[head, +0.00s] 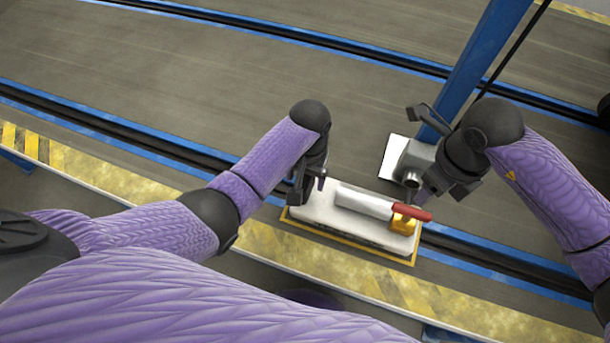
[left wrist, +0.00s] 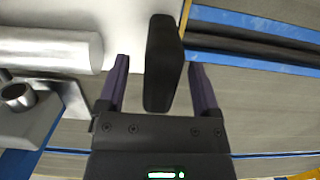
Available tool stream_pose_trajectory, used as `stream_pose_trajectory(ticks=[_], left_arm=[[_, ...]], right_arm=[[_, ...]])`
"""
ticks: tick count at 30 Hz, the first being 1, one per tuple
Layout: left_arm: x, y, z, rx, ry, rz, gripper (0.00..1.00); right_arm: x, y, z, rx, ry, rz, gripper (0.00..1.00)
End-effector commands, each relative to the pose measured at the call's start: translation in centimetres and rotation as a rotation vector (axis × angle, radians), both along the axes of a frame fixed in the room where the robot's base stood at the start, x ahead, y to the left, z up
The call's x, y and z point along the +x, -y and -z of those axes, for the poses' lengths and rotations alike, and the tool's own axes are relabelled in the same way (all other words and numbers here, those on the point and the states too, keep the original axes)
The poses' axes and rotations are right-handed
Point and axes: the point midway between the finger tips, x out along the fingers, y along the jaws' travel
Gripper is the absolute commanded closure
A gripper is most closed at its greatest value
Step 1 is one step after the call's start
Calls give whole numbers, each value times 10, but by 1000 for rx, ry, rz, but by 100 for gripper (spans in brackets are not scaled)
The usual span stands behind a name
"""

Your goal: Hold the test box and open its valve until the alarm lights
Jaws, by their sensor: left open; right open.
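The test box (head: 315,211) is a pale slab with a silver cylinder (head: 364,201) on top. A brass valve (head: 403,223) with a red lever (head: 412,212) sits at its right end. My left gripper (head: 305,187) is at the box's left end. In the left wrist view its open fingers (left wrist: 157,66) stand either side of a black upright grip (left wrist: 163,85), with gaps showing. My right gripper (head: 428,192) is open just above and behind the red lever; its fingertips are partly hidden, and I cannot tell whether they touch it. No lit alarm shows.
A grey metal unit with a round port (head: 416,160) stands behind the box's right end, close to my right gripper. A blue post (head: 480,55) rises behind it. A yellow-framed ledge (head: 345,242) lies under the box. Grey floor lies open at the back left.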

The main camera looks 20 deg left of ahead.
Motion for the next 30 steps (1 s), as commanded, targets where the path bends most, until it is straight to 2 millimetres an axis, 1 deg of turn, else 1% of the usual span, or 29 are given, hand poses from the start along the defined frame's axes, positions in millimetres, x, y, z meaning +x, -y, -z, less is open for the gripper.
stream_pose_trajectory(ticks=[1, 4, 7, 12, 13, 14, 15, 17, 18, 20, 21, 23, 24, 30], left_arm=[[-1, 0, 7, 0, -3, -1, 18], [-2, 0, 17, 0, -1, -1, 18], [-2, 0, 20, 1, 0, 0, 18], [-2, 0, 20, 1, 1, 0, 18], [-2, 0, 20, 1, 1, 0, 22], [-2, 0, 20, 1, 1, -1, 28], [-2, 0, 20, 1, 1, -1, 37], [-2, 0, 20, 1, 1, -1, 49], [-2, -1, 20, 1, 1, -1, 58], [-2, -1, 20, 1, 1, -1, 71], [-2, -1, 20, 1, 0, -1, 79], [-2, -1, 20, 1, 0, -1, 92], [-2, -1, 20, 1, 1, -1, 100], [-2, -1, 20, 1, 1, -1, 100]], right_arm=[[0, 0, 0, 0, 0, 0, 41], [0, 0, 0, 0, 0, 0, 41], [0, 0, 0, 0, 0, 0, 41], [0, 0, 0, 0, 0, 0, 41], [0, 0, 0, 0, 0, 0, 41], [0, 0, 0, 0, 0, 0, 41], [0, 0, 0, 0, 0, 0, 41], [0, 0, 0, 0, 0, 0, 41], [0, 0, 0, 0, 0, 0, 41], [0, 0, 0, 0, 0, 0, 41], [0, 0, 0, 0, 0, 0, 41], [0, 0, 0, 0, 0, 0, 41], [0, 0, 0, 0, 0, 0, 41], [0, 0, 0, 0, 0, 0, 41]])
